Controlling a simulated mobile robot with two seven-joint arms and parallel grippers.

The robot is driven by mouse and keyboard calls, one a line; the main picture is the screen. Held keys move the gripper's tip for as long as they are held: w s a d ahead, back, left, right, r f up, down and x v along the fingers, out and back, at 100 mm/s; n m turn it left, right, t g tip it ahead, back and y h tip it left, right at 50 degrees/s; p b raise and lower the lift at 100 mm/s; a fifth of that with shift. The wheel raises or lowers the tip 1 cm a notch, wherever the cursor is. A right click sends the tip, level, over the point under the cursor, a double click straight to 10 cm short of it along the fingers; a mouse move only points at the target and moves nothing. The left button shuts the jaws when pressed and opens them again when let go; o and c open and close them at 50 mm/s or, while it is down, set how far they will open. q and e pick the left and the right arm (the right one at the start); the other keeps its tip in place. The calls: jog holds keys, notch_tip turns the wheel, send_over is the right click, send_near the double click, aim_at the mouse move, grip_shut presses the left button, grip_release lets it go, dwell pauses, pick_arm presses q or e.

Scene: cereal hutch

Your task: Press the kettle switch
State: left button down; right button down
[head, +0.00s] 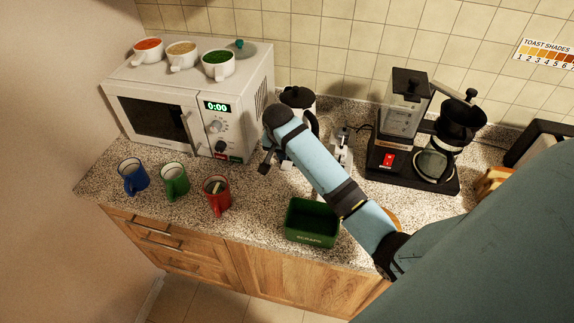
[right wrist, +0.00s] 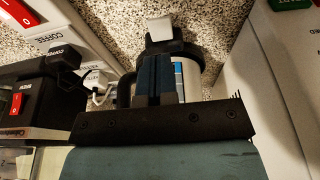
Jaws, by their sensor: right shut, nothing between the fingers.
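The kettle (head: 297,97), white with a black lid and handle, stands between the microwave and the coffee machine. My right forearm hides much of it in the head view. The kettle's white body (right wrist: 193,76) and black base also show in the right wrist view. A pale tab (right wrist: 159,29), which looks like the switch, sticks out from the base. My right gripper (head: 265,166) is shut and empty, low in front of the kettle. Its blue-grey fingers (right wrist: 156,78) point toward the tab in the right wrist view. I cannot tell whether they touch it. My left gripper is not seen.
The white microwave (head: 258,86) is close on the left, with bowls on top. Blue (head: 133,178), green (head: 174,181) and red (head: 217,200) mugs stand in front of it. A green bin (head: 312,230) sits near the counter's front edge. The coffee machine (head: 381,150) is right.

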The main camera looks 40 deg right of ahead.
aim_at(286, 168)
jog(key=shift+x, duration=3.5)
jog(key=shift+f, duration=0.8)
jog(key=shift+s+a+r, duration=0.25)
jog(key=shift+s+a, duration=0.25)
jog(key=shift+a, duration=0.1)
jog(key=shift+s+a+r, duration=0.3)
jog(key=shift+s+a, duration=0.2)
jog(key=shift+a, duration=0.05)
